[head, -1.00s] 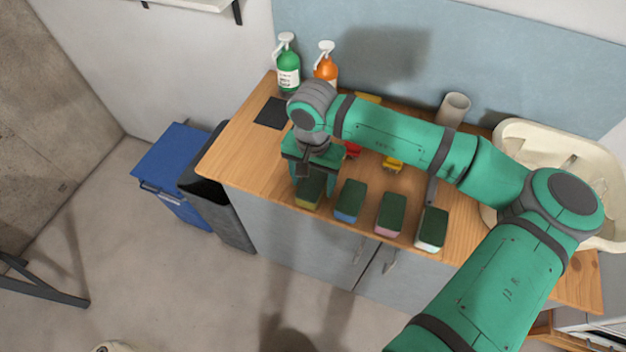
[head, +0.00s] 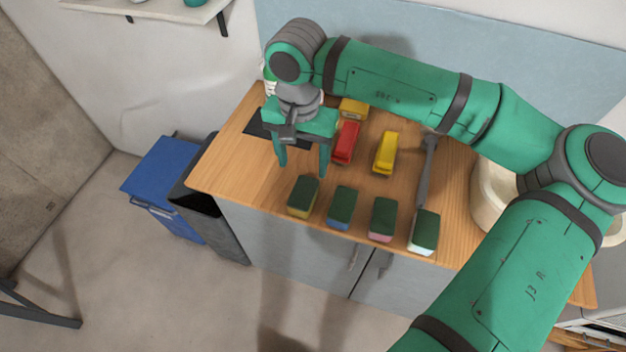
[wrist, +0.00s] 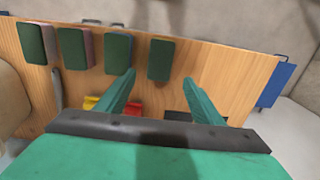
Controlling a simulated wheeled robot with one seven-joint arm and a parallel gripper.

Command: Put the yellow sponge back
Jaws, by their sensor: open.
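The yellow sponge (head: 303,197), with a dark green top and yellow lower side, rests on the wooden counter at the left end of a row of sponges near the front edge. In the wrist view it is the rightmost sponge (wrist: 160,60), seen from its dark top. My gripper (head: 303,170) is open and empty, raised above the counter, just behind the yellow sponge in the head view. Its two fingers also show in the wrist view (wrist: 158,82), apart from the sponge.
Blue (head: 342,207), pink (head: 382,219) and white (head: 424,232) sponges continue the row rightward. Red (head: 346,143) and yellow (head: 386,153) objects lie behind it.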

